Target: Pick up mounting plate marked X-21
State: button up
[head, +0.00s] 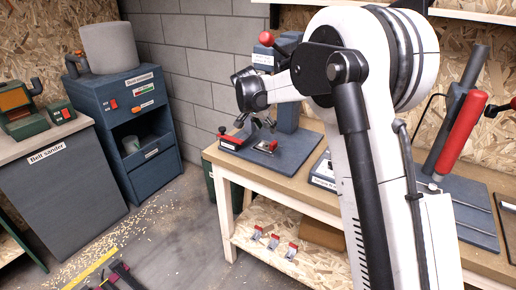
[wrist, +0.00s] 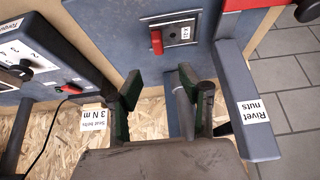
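The mounting plate (wrist: 178,42) is a small grey plate with a white label that appears to read X-21. It lies on the blue-grey base of the rivet nuts device, ahead of my fingertips in the wrist view. A red piece sits at its left end. In the head view the plate (head: 267,146) shows small on the bench device, just below my gripper (head: 258,125). In the wrist view my gripper (wrist: 159,80) has its two dark green-padded fingers apart with nothing between them. The plate is apart from the fingers.
The rivet nuts column (wrist: 247,100) stands close on the right in the wrist view. The wooden workbench (head: 240,170) carries these devices. Small red-and-white parts (head: 274,241) lie on its lower shelf.

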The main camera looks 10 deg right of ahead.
aim_at(273, 143)
jog(key=x, duration=1.2)
jog(key=shift+s+d+f, duration=0.1)
jog(key=shift+d+f, duration=0.05)
jog(key=shift+f, duration=0.1)
grip_shut()
